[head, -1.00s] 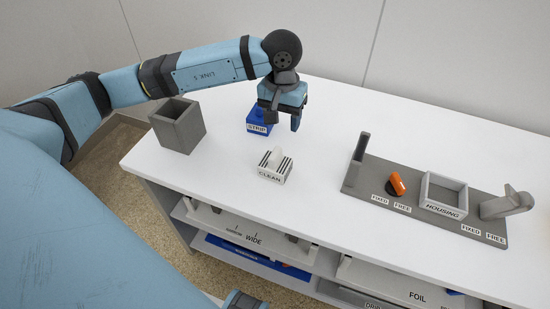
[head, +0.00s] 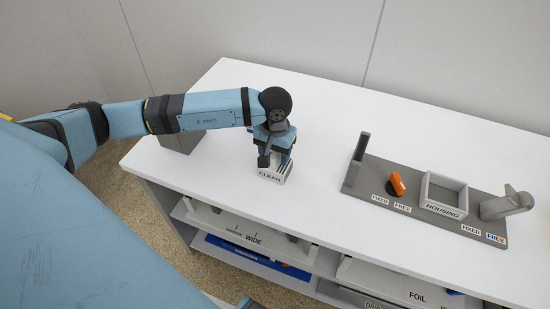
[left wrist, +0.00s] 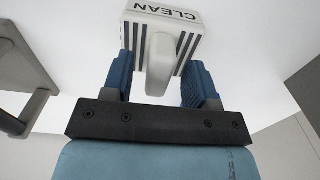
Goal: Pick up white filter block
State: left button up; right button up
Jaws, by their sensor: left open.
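The white filter block (head: 272,177), with black stripes and a CLEAN label, stands on the white table and is partly hidden by my left gripper in the head view. My left gripper (head: 274,161) is directly over it, pointing down and open. In the left wrist view the block (left wrist: 188,42) shows its raised white grip tab (left wrist: 159,65) between the two blue fingers of the gripper (left wrist: 160,76). Gaps show on both sides of the tab.
A grey open box (head: 181,143) stands at the left, partly behind my arm. The blue STRIP block is almost wholly hidden behind my gripper. At the right a grey fixture (head: 405,207) holds an orange knob (head: 397,184) and the HOUSING tray (head: 443,210). The table between is clear.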

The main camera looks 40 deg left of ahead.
pick_arm(q)
jog(key=shift+f, duration=0.45)
jog(key=shift+c, duration=0.4)
grip_shut()
jog(key=shift+r, duration=0.1)
